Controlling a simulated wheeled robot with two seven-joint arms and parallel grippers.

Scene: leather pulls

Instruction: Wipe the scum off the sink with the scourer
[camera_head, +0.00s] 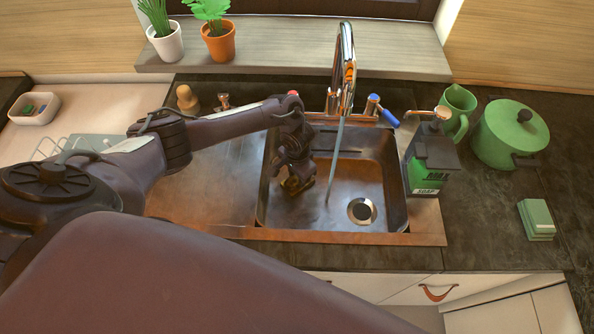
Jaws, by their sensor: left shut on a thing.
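The sink (384,225) is a dark metal basin with a brownish drainboard on its left. Its floor looks brownish and blotchy; I cannot tell scum from reflection. My left gripper (297,188) reaches down into the left part of the basin, left of the water stream. It is shut on a small yellowish-brown thing, apparently the scourer (294,186), mostly hidden by the fingers. I cannot tell whether it touches the basin floor. My right gripper is out of view.
Water runs from the tall tap (346,70) beside the drain (362,211). Potted plants (217,42) stand on the back ledge.

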